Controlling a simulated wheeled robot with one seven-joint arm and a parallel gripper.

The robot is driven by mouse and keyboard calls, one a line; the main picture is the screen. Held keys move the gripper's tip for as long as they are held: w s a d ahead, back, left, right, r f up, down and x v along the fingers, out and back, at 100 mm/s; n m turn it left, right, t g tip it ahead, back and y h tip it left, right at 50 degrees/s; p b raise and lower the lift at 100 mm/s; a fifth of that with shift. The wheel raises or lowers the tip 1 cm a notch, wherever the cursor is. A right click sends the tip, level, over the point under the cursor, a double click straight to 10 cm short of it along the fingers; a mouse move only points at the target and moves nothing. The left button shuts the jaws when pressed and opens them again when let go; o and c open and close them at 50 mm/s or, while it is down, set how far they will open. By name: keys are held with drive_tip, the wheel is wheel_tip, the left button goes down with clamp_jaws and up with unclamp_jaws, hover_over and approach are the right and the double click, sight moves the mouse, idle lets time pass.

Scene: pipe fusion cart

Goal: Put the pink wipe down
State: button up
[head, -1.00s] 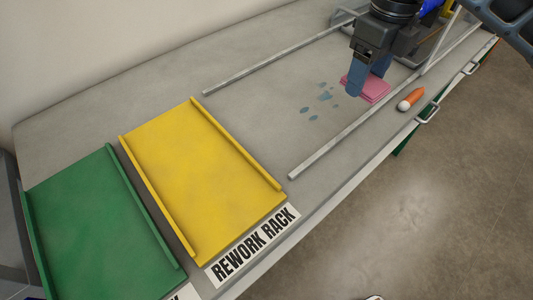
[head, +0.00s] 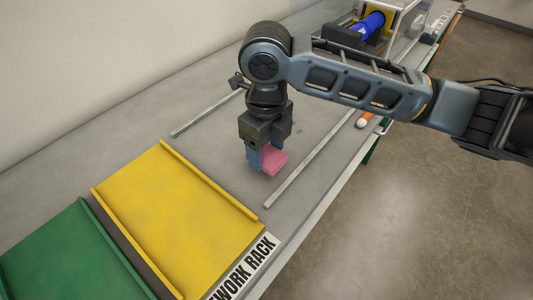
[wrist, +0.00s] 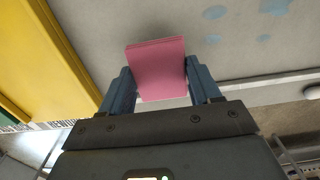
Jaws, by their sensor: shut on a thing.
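The pink wipe (head: 274,160) is a folded pink pad between the fingers of my gripper (head: 262,160), low over the grey bench top between the two metal rails. In the wrist view the wipe (wrist: 156,68) sits between both blue fingertips of my gripper (wrist: 160,82), which is shut on it. I cannot tell whether the wipe's underside touches the bench. Bluish wet spots (wrist: 215,40) show on the bench in the wrist view, to the right of the wipe.
A yellow tray (head: 175,215) lies to the left of my gripper, with a green tray (head: 70,260) beyond it. Metal rails run behind (head: 208,113) and in front (head: 310,165). An orange marker with a white end (head: 362,122) lies near the front edge.

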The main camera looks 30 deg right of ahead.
sight(267, 154)
wheel_tip(267, 154, down, 3)
drive_tip(key=shift+r, duration=0.15)
drive_tip(key=shift+s+f+b, duration=0.1)
drive_tip(key=shift+f+b, duration=0.25)
drive_tip(key=shift+f, duration=0.15)
drive_tip(key=o, duration=1)
drive_tip(key=shift+c, duration=0.2)
drive_tip(key=shift+o, duration=0.3)
drive_tip(key=shift+r+p, duration=0.55)
wheel_tip(267, 154, up, 12)
drive_tip(key=b, duration=0.1)
